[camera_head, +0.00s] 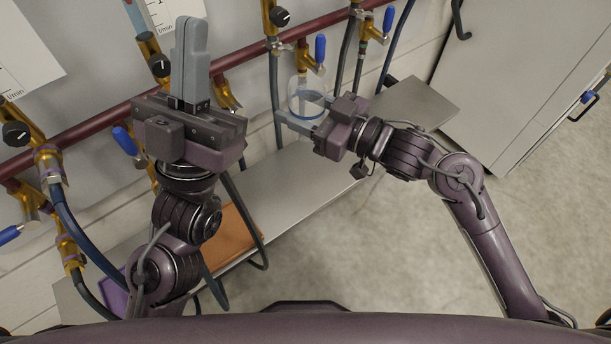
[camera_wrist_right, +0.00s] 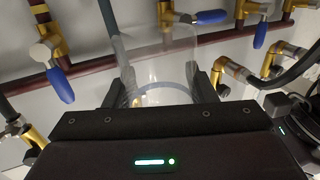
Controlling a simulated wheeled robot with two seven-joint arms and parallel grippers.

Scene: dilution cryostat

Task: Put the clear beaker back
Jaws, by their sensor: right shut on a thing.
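The clear beaker (camera_head: 306,98) is a see-through glass vessel, seen mostly by its rim lines, in front of the pipe wall. My right gripper (camera_head: 300,113) is shut on it and holds it above the shelf. In the right wrist view the beaker (camera_wrist_right: 160,62) stands between the two dark fingers, and the pipes show through it. My left gripper (camera_head: 188,60) points up at the left of the head view, its grey fingers together with nothing visible between them.
A narrow grey shelf (camera_head: 312,178) runs along the wall below, with an orange mat (camera_head: 232,236) and a purple item (camera_head: 113,294) towards its left end. Dark red pipes (camera_head: 238,56) with brass, blue-handled valves and hoses line the wall close behind the grippers. A grey cabinet (camera_head: 535,85) stands right.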

